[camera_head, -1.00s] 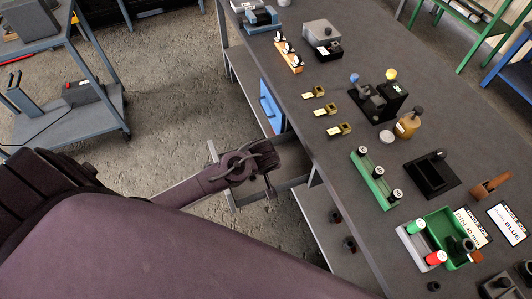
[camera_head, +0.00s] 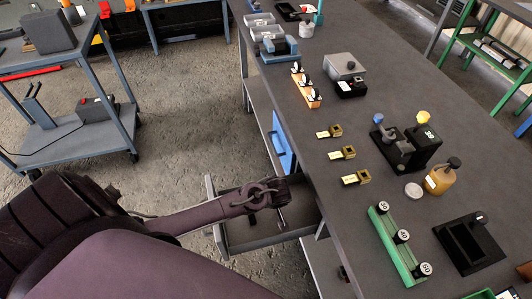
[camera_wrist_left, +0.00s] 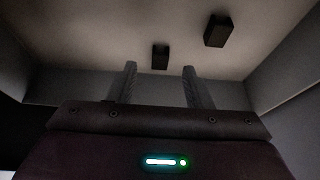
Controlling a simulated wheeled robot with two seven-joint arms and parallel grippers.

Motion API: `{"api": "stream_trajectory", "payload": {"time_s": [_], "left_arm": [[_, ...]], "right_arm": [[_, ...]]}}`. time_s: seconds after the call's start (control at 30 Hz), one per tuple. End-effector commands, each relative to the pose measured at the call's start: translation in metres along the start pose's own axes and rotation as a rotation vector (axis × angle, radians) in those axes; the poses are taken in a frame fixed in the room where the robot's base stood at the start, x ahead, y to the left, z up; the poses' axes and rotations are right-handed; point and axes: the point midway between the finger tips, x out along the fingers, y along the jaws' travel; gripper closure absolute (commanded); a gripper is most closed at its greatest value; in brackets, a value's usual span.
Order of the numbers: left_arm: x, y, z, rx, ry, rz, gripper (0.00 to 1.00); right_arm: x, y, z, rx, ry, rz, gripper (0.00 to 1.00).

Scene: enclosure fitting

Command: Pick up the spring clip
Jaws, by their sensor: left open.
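My left gripper (camera_head: 282,222) reaches over the open drawer (camera_head: 222,238) under the bench's near-left edge. In the left wrist view its two fingers (camera_wrist_left: 157,85) stand apart with nothing between them. Beyond the fingertips, two small dark blocks show on the pale drawer floor (camera_wrist_left: 105,35): one dark block (camera_wrist_left: 160,56) between and ahead of the fingertips, and another dark block (camera_wrist_left: 217,30) farther right. They are too dark to tell whether either is the spring clip. My right gripper is not in view.
Drawer walls (camera_wrist_left: 275,85) rise around the left gripper. The bench top (camera_head: 300,130) carries several brass pieces (camera_head: 343,153), a green rack (camera_head: 398,245), a black fixture (camera_head: 410,145) and an amber bottle (camera_head: 440,178). A blue-grey cart (camera_head: 75,140) stands left, with bare floor between.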

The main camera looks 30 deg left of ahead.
Motion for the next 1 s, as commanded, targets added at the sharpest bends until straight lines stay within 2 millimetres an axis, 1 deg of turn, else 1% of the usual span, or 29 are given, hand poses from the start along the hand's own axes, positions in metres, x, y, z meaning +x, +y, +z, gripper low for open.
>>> {"api": "stream_trajectory", "payload": {"time_s": [0.1,0.23,0.33,0.53,0.57,0.8,0.9,1.0], "left_arm": [[0.017,-0.002,-0.005,0.0,0.002,-0.003,0.55],[0.034,-0.001,-0.004,0.001,0.001,-0.001,0.55],[0.039,-0.002,-0.004,0.0,0.001,0.0,0.55],[0.039,-0.002,-0.004,0.0,0.001,0.0,0.55],[0.039,-0.002,-0.004,0.0,0.001,0.0,0.57],[0.039,-0.002,-0.004,0.0,0.001,0.0,0.89],[0.039,-0.002,-0.003,0.0,0.001,0.0,1.0],[0.039,-0.002,-0.004,0.0,0.001,0.0,1.0]], "right_arm": [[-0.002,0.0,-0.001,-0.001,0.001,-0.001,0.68],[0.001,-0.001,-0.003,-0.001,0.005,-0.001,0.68],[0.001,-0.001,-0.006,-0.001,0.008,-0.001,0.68],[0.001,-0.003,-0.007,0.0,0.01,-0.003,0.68],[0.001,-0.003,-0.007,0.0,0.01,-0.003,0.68],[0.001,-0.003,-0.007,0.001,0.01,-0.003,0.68],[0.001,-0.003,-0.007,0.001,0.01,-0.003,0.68],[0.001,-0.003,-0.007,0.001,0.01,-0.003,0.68]]}}
